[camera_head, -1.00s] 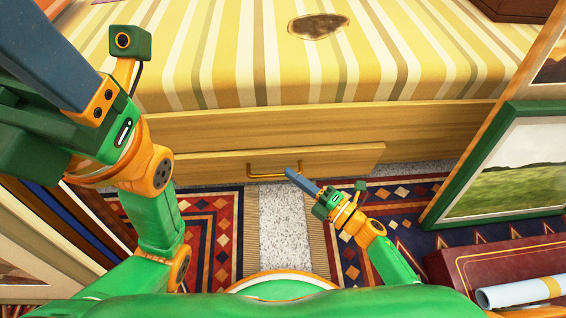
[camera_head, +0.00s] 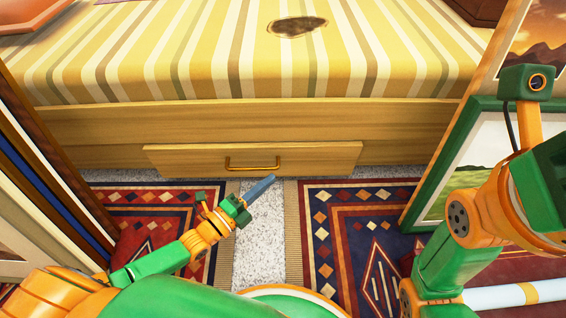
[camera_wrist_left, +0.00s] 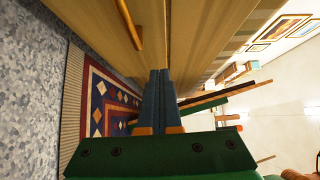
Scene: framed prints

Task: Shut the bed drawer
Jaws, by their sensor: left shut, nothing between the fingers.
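The bed drawer (camera_head: 190,160) is a light wooden front with a brass bar handle (camera_head: 252,168), low in the bed's base. Its front stands out from the bed's side panel (camera_head: 100,125), overlapping it in the head view. My left gripper (camera_head: 272,178) is shut and empty, its blue-grey fingertips just below and right of the handle's middle. In the left wrist view the shut fingers (camera_wrist_left: 160,72) point at the wooden drawer front, with the handle (camera_wrist_left: 130,25) to their upper left. I cannot tell whether they touch the front. My right arm is raised at the right; its fingers are out of frame.
A striped mattress (camera_head: 200,60) lies above the base. Patterned rugs (camera_head: 360,235) flank a pale speckled floor strip (camera_head: 255,250). A green-framed print (camera_head: 435,165) leans at right, and several frames (camera_head: 40,170) stand at left. A rolled paper (camera_head: 500,295) lies at lower right.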

